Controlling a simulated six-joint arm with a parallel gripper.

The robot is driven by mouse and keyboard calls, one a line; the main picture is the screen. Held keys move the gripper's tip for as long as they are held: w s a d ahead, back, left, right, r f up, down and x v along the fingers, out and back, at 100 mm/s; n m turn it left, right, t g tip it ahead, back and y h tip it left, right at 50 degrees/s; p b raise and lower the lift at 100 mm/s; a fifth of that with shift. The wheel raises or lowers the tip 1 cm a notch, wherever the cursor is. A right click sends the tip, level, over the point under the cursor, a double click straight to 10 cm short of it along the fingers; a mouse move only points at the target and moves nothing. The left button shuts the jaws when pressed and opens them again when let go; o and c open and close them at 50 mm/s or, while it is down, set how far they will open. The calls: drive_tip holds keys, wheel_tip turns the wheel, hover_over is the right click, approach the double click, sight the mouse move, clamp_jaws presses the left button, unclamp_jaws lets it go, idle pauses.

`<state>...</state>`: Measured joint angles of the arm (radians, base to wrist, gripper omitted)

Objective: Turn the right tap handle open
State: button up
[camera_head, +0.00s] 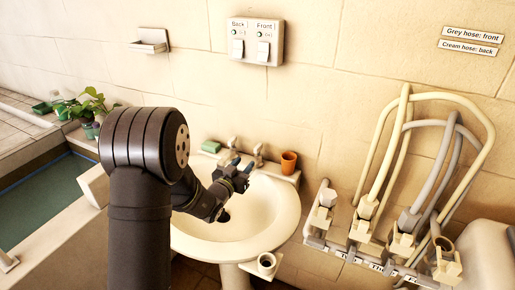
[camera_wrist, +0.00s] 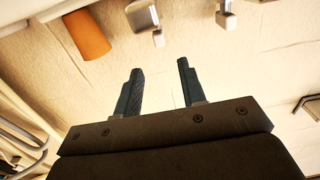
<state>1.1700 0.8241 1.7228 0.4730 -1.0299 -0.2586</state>
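The right tap (camera_head: 258,154) stands at the back of the white washbasin (camera_head: 290,212), beside an orange cup. The left tap (camera_head: 232,144) stands to its left. My gripper (camera_head: 241,164) is over the basin, in front of the taps. In the wrist view my gripper (camera_wrist: 159,68) is open, with its two dark fingers apart and nothing between them. That view looks reversed: the right tap (camera_wrist: 145,16) shows at the top beside the cup, beyond the fingertips. The left tap (camera_wrist: 225,14) shows further right. Whether a handle is turned cannot be told.
The orange cup (camera_head: 289,162) stands at the basin's back right corner. A green soap item (camera_head: 211,146) lies at the back left. Hoses (camera_head: 385,150) hang in a rack at right. A switch box (camera_head: 256,41) is on the wall. A water trough (camera_head: 45,197) lies at left.

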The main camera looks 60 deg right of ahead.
sight(255, 150)
drive_tip(key=d, duration=1.1)
drive_tip(key=shift+d, duration=0.3)
clamp_jaws()
